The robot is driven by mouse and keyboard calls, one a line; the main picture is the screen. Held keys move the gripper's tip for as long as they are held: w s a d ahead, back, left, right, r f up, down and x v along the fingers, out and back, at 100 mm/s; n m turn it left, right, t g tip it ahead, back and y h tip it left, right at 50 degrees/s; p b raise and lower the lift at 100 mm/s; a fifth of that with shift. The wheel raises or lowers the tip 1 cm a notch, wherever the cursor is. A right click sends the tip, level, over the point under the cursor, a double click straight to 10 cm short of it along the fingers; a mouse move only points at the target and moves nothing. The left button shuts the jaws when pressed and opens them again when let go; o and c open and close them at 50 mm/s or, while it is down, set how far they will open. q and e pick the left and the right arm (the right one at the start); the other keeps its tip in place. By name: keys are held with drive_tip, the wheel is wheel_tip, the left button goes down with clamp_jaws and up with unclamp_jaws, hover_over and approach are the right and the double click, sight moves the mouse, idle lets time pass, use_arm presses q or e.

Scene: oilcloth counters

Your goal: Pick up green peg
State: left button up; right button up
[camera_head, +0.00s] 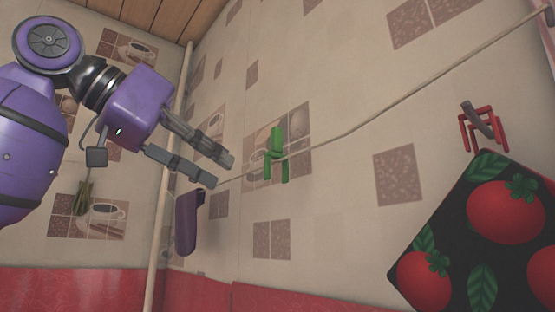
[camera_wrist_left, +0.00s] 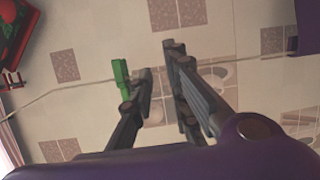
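The green peg (camera_head: 277,155) is clipped on a slack rope against the tiled wall, near the middle of the head view. It also shows in the left wrist view (camera_wrist_left: 121,76), just left of the left-hand finger and outside the gap between the fingers. My left gripper (camera_head: 222,172) points at the rope from the left, its two fingers apart with nothing between them. In the head view its fingertips are a short way left of the peg, apart from it. Its fingers also show in the left wrist view (camera_wrist_left: 158,62). My right gripper is not in view.
The rope (camera_head: 400,91) rises to the upper right. A purple cloth item (camera_head: 187,222) hangs just below my left fingertips. A red peg (camera_head: 467,130) is above a black tomato-print cloth (camera_head: 460,228) at right. A pipe (camera_head: 167,190) runs down the wall corner.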

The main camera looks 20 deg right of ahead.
use_arm(q)
drive_tip(key=m, duration=0.1)
approach(272, 138)
drive_tip(key=shift+g+h, duration=0.4)
drive_tip(key=x, duration=0.7)
drive_tip(key=shift+w+d+f, duration=0.2)
drive_tip(key=shift+w, duration=0.15)
drive_tip(key=shift+w+d+f, duration=0.15)
drive_tip(key=shift+w+d, duration=0.05)
drive_tip(key=shift+d, duration=0.2)
clamp_jaws()
